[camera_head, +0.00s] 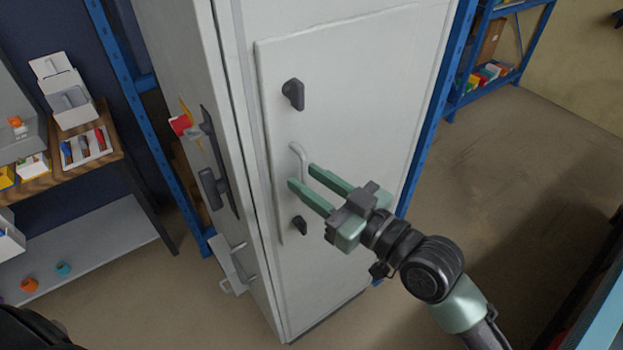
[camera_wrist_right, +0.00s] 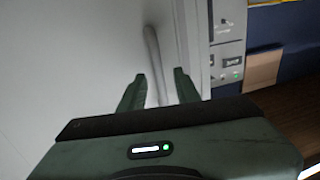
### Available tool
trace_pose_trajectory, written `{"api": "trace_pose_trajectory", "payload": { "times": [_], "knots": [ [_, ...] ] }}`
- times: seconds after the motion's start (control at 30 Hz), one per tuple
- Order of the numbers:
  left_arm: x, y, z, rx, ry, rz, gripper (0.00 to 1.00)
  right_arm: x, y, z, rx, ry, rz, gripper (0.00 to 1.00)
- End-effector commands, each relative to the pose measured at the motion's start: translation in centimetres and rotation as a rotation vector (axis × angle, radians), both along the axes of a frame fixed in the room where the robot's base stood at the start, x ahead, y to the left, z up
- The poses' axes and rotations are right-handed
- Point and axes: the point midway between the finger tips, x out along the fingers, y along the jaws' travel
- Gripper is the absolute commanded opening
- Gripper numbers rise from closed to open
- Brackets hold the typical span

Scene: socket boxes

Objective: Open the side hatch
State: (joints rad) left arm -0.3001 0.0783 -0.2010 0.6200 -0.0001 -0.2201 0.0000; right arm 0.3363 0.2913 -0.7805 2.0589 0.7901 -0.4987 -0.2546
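The side hatch (camera_head: 350,90) is a pale grey panel on the face of a tall cabinet and looks shut. A slim light handle (camera_head: 297,152) stands out near its left edge. One dark turn latch (camera_head: 293,94) is above the handle and another dark latch (camera_head: 299,226) is below it. My right gripper (camera_head: 301,176) is open, its two green fingertips at the handle's lower part. In the right wrist view the handle (camera_wrist_right: 152,55) runs down between the open fingertips (camera_wrist_right: 160,85); I cannot tell whether they touch it. My left gripper is not in view.
The cabinet's left side (camera_head: 180,60) carries a dark handle (camera_head: 212,188) and a small grey box (camera_head: 236,265). A wooden-topped shelf (camera_head: 110,160) with small parts stands at the left. A blue rack (camera_head: 530,45) stands at the back right. The floor (camera_head: 520,170) right of the cabinet is clear.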

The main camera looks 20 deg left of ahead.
Motion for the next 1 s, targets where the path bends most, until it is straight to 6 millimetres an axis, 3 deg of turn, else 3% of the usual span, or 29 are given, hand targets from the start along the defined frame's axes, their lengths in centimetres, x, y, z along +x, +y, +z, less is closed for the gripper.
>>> {"api": "trace_pose_trajectory", "payload": {
  "times": [0.03,0.13,1.0],
  "knots": [
    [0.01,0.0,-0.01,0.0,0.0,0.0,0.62,0.0,-0.01,0.0,0.0,0.0,0.0,0.27],
    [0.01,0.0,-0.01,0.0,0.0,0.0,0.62,0.0,-0.02,0.0,0.0,0.0,0.0,0.0],
    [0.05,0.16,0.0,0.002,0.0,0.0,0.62,0.01,-0.06,0.0,0.0,0.001,-0.001,0.0]
  ]
}}
